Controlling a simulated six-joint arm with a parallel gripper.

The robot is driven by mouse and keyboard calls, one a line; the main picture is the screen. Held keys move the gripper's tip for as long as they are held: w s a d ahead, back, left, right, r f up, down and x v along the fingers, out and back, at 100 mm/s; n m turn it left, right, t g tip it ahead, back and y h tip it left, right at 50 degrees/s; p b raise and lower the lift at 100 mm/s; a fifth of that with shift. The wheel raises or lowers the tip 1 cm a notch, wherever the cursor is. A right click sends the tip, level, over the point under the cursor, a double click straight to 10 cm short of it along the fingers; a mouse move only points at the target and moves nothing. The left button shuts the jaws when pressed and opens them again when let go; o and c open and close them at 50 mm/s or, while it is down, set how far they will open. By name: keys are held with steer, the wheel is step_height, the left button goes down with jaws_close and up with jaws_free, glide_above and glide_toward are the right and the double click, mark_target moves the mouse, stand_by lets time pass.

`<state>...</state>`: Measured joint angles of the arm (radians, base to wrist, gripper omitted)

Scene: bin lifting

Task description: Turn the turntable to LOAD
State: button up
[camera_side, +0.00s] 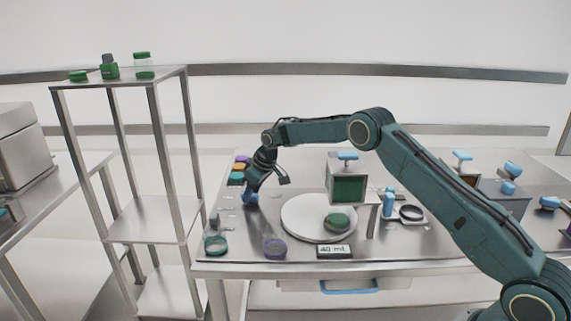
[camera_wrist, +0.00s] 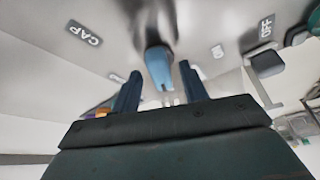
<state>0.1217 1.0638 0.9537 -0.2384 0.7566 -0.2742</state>
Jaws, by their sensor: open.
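The turntable, a pale round disc (camera_side: 303,217), lies on the steel table in the side view. A dark green round thing (camera_side: 338,221) sits near its front right edge. No LOAD label is readable. My gripper (camera_side: 251,197) is low over the table, left of the disc and apart from it. In the wrist view my gripper (camera_wrist: 159,72) is open, with a finger on either side of a light blue handle (camera_wrist: 160,66). Whether the fingers touch the handle cannot be told. Labels reading CAP (camera_wrist: 84,33) and OFF (camera_wrist: 265,28) show on the surface beyond.
A steel box with a green window (camera_side: 348,188) stands behind the disc. A teal ring (camera_side: 215,245), a purple ring (camera_side: 275,248) and a "40 mL" display (camera_side: 334,251) line the front edge. A tall shelf (camera_side: 130,75) stands left. Blue-handled items (camera_side: 388,203) are right.

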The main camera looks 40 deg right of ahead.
steer(key=shift+f, duration=0.2)
jaws_close()
